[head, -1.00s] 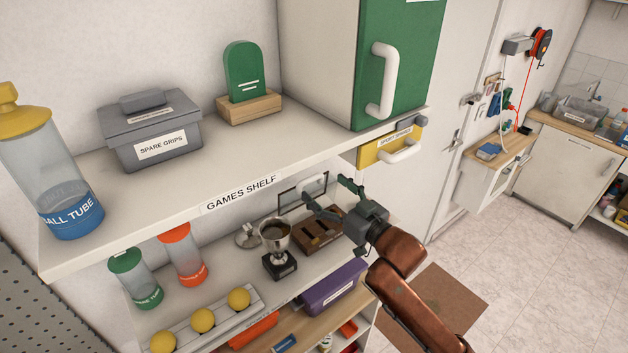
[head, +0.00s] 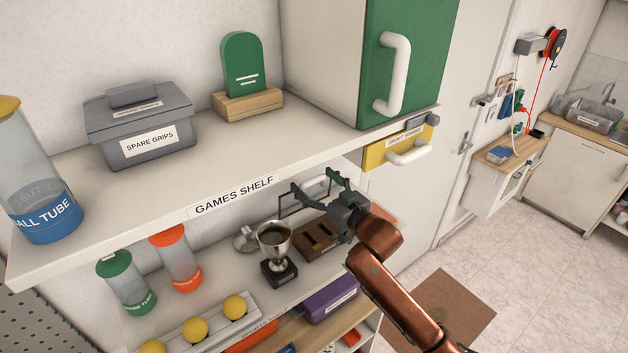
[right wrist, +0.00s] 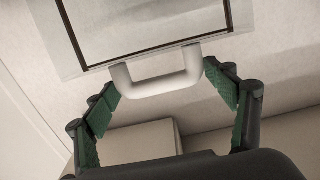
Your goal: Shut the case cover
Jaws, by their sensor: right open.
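The case cover (head: 291,204) is a clear panel with a dark frame and a white handle (right wrist: 157,84). It stands raised under the upper shelf, behind a brown box with compartments (head: 313,241), which looks like the case's body. My right gripper (head: 317,184) is open at the cover's handle. In the right wrist view its green-padded fingers (right wrist: 165,88) are on either side of the handle, with the handle's bar between their tips. I cannot tell whether they touch it. My gripper partly hides the cover and box in the head view. My left gripper is not in view.
A silver trophy cup (head: 275,242) stands just left of the brown box. The upper GAMES SHELF (head: 150,213) overhangs closely. A yellow drawer (head: 384,157) hangs under it to the right. A purple bin (head: 328,303) sits below. Open floor lies to the right.

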